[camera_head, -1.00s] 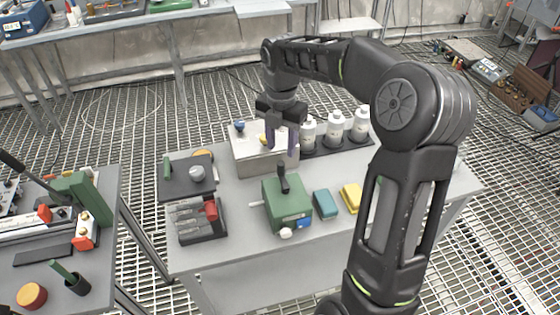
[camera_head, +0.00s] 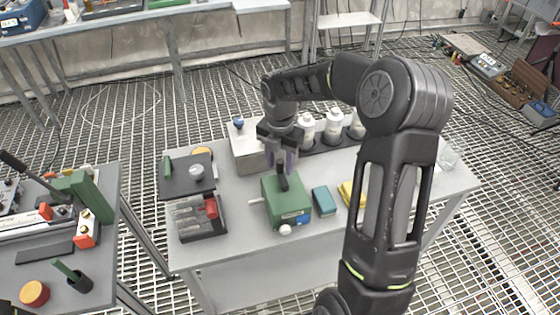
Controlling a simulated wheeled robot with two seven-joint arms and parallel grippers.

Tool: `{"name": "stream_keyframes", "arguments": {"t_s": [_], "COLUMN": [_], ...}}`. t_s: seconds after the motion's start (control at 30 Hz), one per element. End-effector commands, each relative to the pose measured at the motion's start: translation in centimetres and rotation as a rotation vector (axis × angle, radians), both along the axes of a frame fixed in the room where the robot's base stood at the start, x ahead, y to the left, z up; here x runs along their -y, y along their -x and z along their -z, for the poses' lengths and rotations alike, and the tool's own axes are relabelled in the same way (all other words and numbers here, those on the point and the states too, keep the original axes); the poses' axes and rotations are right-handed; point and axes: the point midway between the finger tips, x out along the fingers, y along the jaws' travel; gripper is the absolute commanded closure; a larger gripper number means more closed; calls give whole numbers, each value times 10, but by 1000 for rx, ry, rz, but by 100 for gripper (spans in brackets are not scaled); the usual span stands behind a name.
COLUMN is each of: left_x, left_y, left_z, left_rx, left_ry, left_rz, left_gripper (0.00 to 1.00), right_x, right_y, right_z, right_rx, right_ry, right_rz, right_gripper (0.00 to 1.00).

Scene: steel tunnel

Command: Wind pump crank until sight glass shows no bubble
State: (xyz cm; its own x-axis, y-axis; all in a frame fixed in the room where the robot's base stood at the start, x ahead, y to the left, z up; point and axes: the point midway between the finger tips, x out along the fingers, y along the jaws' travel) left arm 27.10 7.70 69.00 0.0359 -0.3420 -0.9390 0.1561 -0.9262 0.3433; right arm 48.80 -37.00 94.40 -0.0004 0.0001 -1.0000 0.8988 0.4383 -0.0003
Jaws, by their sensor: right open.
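The green pump box (camera_head: 287,207) stands on the grey table (camera_head: 236,232) in the middle of the head view. A black crank handle (camera_head: 283,183) sticks up from its top. My right gripper (camera_head: 280,162) points down right over the handle with its purple-grey fingers apart. The fingers look to be on either side of the handle's upper end; I cannot tell whether they touch it. The box has a white knob at its front and a blue part beside it. I cannot make out a sight glass or bubble. My left gripper is out of view.
Behind are a grey box (camera_head: 245,150) and white bottles (camera_head: 333,127). A tool-covered side table stands left.

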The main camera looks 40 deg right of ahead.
Motion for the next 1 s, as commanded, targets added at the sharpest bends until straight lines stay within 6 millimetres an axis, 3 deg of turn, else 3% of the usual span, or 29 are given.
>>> {"name": "stream_keyframes", "arguments": {"t_s": [0.53,1.0], "left_x": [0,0], "left_y": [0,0], "left_z": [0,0], "left_rx": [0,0], "left_ry": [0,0], "left_rz": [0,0], "left_gripper": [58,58], "right_x": [0,1], "right_y": [0,0], "right_z": [-1,-1], "right_rx": [0,1], "right_ry": [1,0], "right_rz": [0,8], "right_gripper": [99,100]}}
